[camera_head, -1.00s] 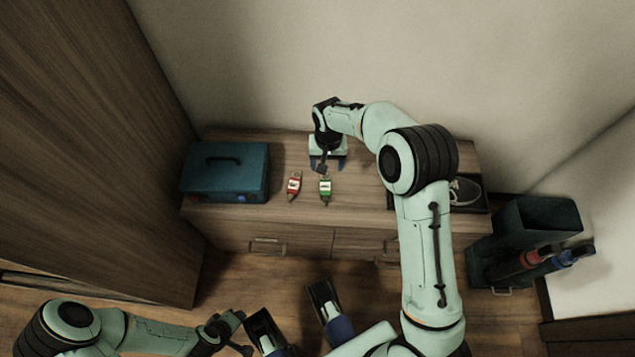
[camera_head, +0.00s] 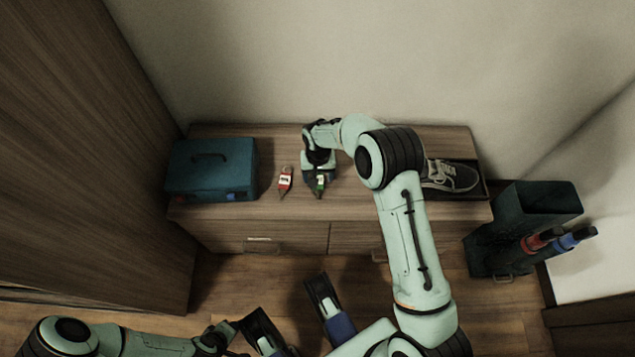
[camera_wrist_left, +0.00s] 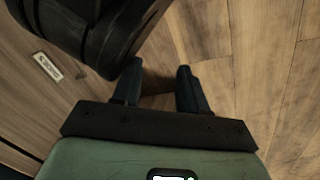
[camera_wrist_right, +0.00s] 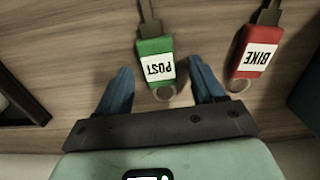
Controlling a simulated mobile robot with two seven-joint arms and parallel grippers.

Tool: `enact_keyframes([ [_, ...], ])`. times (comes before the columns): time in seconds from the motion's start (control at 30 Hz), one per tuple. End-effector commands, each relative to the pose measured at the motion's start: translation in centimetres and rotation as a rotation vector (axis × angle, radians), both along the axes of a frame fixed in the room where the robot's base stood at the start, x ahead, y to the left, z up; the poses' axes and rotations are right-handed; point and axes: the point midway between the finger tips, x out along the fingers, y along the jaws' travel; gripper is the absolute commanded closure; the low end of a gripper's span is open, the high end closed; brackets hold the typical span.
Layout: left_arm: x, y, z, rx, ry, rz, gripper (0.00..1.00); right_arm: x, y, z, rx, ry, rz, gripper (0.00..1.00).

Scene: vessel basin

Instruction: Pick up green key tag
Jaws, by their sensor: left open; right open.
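The green key tag (camera_head: 320,187), with a white "POST" label, lies on the wooden cabinet top, partly covered by my right gripper in the head view. In the right wrist view the green tag (camera_wrist_right: 155,62) lies between the spread fingers of my right gripper (camera_wrist_right: 160,68), its ring toward the palm. The gripper is open, with gaps on both sides of the tag; its height above the cabinet is hard to tell. My left gripper (camera_wrist_left: 158,75) is open and empty over the floor, far from the tag.
A red "BIKE" key tag (camera_wrist_right: 256,52) lies close beside the green one. A teal case (camera_head: 212,172) stands at the cabinet's left end, and a shoe (camera_head: 452,176) sits in a dark tray at the right. A dark bin (camera_head: 520,225) stands right of the cabinet.

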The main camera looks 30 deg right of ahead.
Motion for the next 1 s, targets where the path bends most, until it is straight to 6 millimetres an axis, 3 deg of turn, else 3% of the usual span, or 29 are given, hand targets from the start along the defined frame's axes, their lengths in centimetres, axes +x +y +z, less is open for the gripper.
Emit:
enact_keyframes([
  [0.17,0.0,0.0,0.1,0.0,-0.001,0.001,0.57,0.0,0.0,0.1,0.0,-0.001,0.0,0.35],
  [0.33,0.0,0.0,0.1,0.001,-0.002,0.001,0.57,0.0,0.0,0.1,0.0,-0.001,0.0,0.91],
  [0.73,0.4,0.0,0.5,0.002,-0.015,0.001,0.57,0.0,0.0,1.1,0.0,-0.002,0.0,0.92],
  [0.87,1.5,-0.1,1.7,0.004,-0.054,-0.001,0.57,0.1,0.0,3.5,0.0,-0.006,0.001,0.92],
  [1.0,3.3,-0.5,3.6,0.005,-0.112,-0.005,0.57,0.1,0.1,7.4,0.001,-0.007,0.001,0.92],
])
